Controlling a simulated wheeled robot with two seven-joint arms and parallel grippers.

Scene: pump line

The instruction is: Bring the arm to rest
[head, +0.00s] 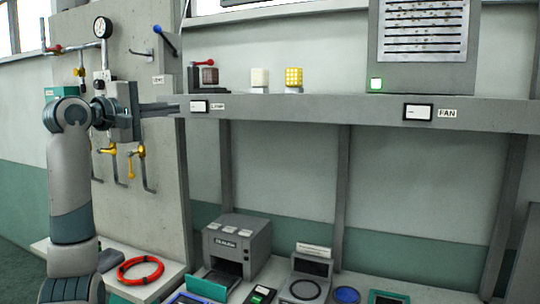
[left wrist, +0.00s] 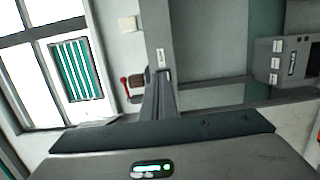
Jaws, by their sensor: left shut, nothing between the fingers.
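My left arm rises from the lower left in the head view. Its gripper (head: 165,108) is raised in front of the concrete panel, with the fingers pointing right toward the left end of the grey shelf beam. The fingers are together with nothing between them. In the left wrist view the closed fingers (left wrist: 158,95) show in the middle, over the grey beam. I cannot tell whether the fingertips touch the beam. My right gripper is in neither view.
A pressure gauge (head: 102,27), pipes and yellow valves (head: 131,160) are on the panel around the gripper. The shelf beam (head: 310,109) carries a red-handled switch (head: 204,75) and a grey fan unit (head: 424,50). Below, a bench holds a red ring (head: 140,270) and a grey printer (head: 236,246).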

